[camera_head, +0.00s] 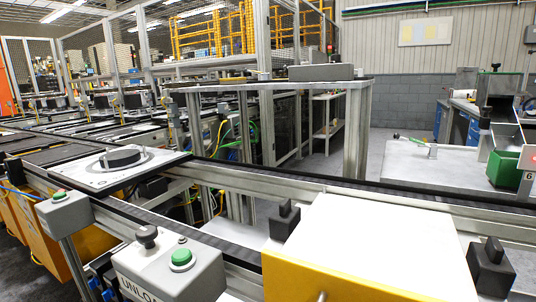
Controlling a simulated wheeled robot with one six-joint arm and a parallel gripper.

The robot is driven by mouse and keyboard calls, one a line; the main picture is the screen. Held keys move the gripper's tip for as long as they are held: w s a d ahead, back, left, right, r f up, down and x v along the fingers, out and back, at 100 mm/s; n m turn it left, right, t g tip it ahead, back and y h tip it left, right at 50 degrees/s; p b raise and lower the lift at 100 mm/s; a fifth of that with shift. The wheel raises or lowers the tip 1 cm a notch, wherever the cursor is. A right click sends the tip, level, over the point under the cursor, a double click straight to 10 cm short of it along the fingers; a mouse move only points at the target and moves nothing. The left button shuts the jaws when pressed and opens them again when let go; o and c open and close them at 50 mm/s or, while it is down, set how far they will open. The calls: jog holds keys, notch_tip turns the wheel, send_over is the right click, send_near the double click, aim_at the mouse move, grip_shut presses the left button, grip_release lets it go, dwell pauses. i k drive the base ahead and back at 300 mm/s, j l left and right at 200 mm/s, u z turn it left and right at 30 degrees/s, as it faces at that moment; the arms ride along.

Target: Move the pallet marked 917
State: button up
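One pallet (88,174), a light flat plate, sits on the conveyor at the left. A dark round part (122,158) lies on top of it. No number 917 can be read on this pallet or anywhere else in view. My gripper is not in view, so its distance from the pallet and what it may hold cannot be told.
Dark conveyor belts with metal rails (330,190) cross the view. In front stand a control box with a green button (181,258) and a white-topped yellow unit (375,240) between black blocks (285,220). A grey table (405,165) stands right.

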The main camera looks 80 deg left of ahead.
aim_at(99, 176)
jog(key=u, duration=0.45)
jog(key=j+u, duration=0.1)
jog(key=u, duration=0.8)
jog(key=j+u, duration=0.1)
jog(key=u, duration=0.8)
jog(key=j+u, duration=0.1)
jog(key=u, duration=0.8)
